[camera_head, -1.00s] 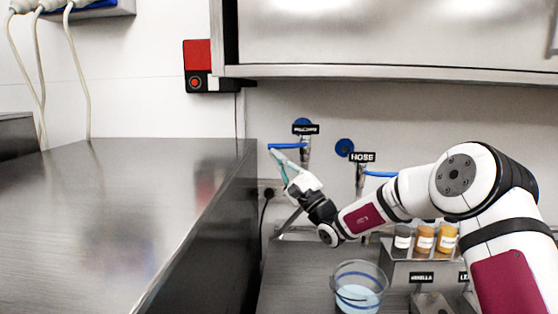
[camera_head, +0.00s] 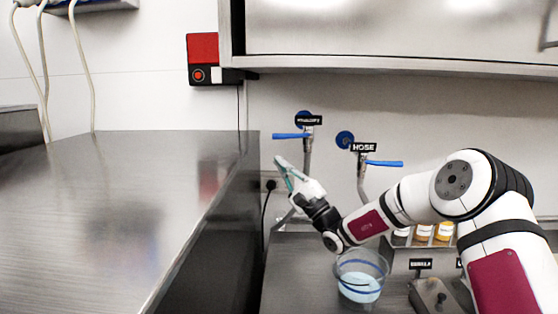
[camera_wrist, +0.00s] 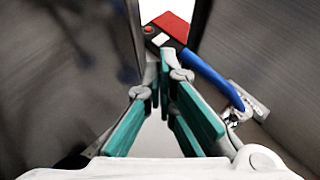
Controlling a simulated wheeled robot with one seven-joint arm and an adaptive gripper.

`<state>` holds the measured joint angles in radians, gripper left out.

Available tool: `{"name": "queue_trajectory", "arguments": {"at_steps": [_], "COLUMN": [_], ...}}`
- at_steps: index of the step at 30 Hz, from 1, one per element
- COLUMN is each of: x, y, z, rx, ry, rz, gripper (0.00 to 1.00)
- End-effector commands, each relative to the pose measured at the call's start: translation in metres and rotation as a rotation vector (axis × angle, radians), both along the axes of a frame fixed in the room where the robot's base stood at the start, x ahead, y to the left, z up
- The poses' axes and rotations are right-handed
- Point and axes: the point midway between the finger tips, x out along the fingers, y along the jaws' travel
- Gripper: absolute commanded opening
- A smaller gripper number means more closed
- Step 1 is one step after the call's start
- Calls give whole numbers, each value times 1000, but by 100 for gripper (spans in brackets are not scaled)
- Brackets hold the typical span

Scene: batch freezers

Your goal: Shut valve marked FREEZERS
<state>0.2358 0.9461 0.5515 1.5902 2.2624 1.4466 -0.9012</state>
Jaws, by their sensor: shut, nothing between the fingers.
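The left valve has a blue lever (camera_head: 291,136) that points left, level and crosswise to its upright metal pipe (camera_head: 308,150). Its black label (camera_head: 310,120) is too blurred to read surely. The right valve, labelled HOSE (camera_head: 363,147), has a blue lever (camera_head: 384,163) pointing right. My gripper (camera_head: 279,160) is shut and empty, just below the left lever's free end and apart from it. In the wrist view, the left valve's lever (camera_wrist: 212,77) lies right of and beyond my teal fingers (camera_wrist: 160,62), and they partly overlap it in the picture.
A steel counter (camera_head: 120,190) fills the left, its side close to my gripper. A red and black switch box (camera_head: 201,60) hangs on the wall. A steel cabinet (camera_head: 400,40) overhangs above. A clear container (camera_head: 360,262) and several jars (camera_head: 423,232) stand below my arm.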

Motion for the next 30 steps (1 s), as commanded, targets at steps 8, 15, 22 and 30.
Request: {"name": "queue_trajectory", "arguments": {"at_steps": [8,15,22,30], "x": [-16,-35,-43,-36], "y": [-4,-6,-8,-26], "z": [-33,-64,-77,-71], "rx": [0,0,9,185], "ry": [6,4,13,232], "rz": [-4,-3,9,273], "gripper": [0,0,0,0]}}
